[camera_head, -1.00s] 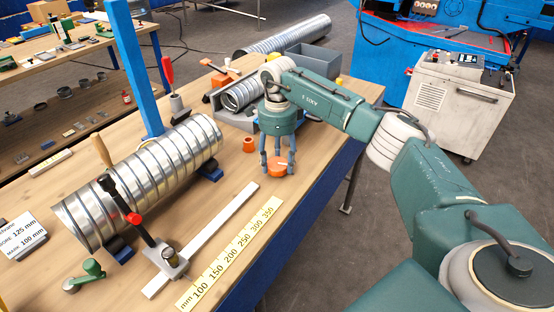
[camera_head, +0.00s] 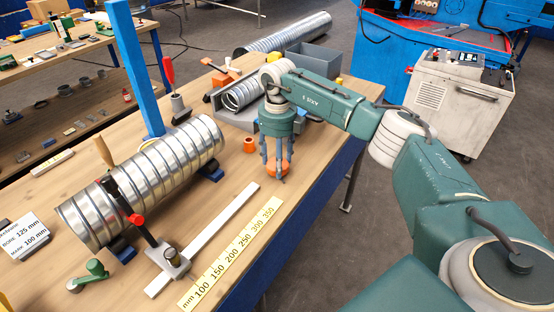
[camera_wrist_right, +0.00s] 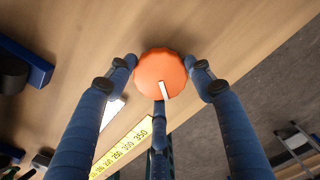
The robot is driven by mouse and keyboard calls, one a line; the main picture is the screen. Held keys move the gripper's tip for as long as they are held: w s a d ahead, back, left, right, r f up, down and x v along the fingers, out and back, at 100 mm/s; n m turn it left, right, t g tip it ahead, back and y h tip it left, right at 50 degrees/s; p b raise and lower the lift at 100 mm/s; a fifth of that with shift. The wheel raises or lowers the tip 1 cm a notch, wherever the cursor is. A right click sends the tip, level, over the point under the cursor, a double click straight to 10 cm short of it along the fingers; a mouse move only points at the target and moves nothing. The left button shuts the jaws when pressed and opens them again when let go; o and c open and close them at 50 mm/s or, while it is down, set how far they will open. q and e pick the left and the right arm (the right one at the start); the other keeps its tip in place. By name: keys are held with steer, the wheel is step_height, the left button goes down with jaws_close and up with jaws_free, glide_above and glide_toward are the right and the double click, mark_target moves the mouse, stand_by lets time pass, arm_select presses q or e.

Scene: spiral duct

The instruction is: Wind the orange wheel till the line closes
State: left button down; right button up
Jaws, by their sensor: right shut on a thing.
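The orange wheel (camera_head: 286,168) is near the table's front edge, right of the yellow scale. It also shows in the right wrist view (camera_wrist_right: 158,68), with a white line running from near its middle to its rim. My right gripper (camera_head: 275,173) points down and is shut on the wheel, its fingers around the rim. In the right wrist view the gripper (camera_wrist_right: 163,78) has a finger on each side and one below, near the white line. The fingers hide part of the wheel in the head view. My left gripper is not in view.
A silver spiral duct (camera_head: 150,178) lies on supports at the left, beside a blue post (camera_head: 134,65). A yellow millimetre scale (camera_head: 232,255) and a pale bar (camera_head: 215,228) lie in front. A small orange ring (camera_head: 249,145) and a grey bin (camera_head: 312,62) are nearby.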

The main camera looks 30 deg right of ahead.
steer(key=m, duration=0.5)
steer(key=shift+s+f+p, duration=0.1)
steer(key=shift+s+p, duration=0.05)
steer(key=shift+p, duration=0.2)
steer(key=shift+f, duration=0.1)
steer(key=o, duration=1.2)
steer(key=shift+s, duration=0.1)
steer(key=shift+c, duration=0.2)
steer(key=shift+r, duration=0.4)
step_height(320, 180, up, 12)
steer(key=shift+f, duration=0.25)
